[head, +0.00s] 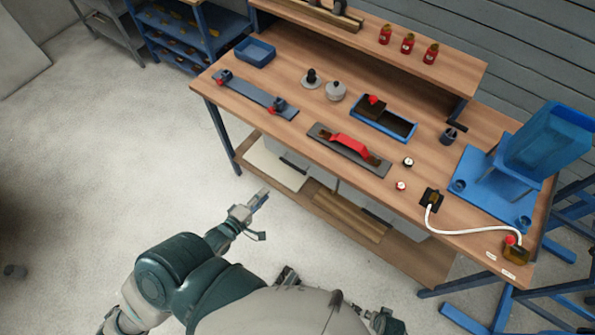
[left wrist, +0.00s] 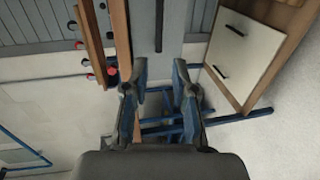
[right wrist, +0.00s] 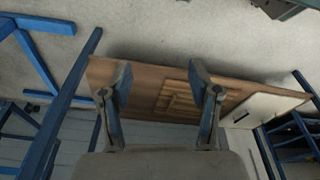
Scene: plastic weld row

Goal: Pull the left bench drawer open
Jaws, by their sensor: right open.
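The left bench drawer has a white front (head: 272,166) below the left part of the wooden bench top. A dark bar handle (head: 293,163) shows at its right side. In the left wrist view a white front (left wrist: 245,55) with dark handles is at upper right, which looks like the same unit. Whether the drawer is fully shut is unclear. My left gripper (head: 262,215) is open and empty, in front of the bench and apart from the handle. My right gripper (right wrist: 160,85) is open and empty; only a dark part of it shows at the head view's bottom edge.
A lower shelf (head: 420,262) carries brown boards. Blue frames stand at right.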

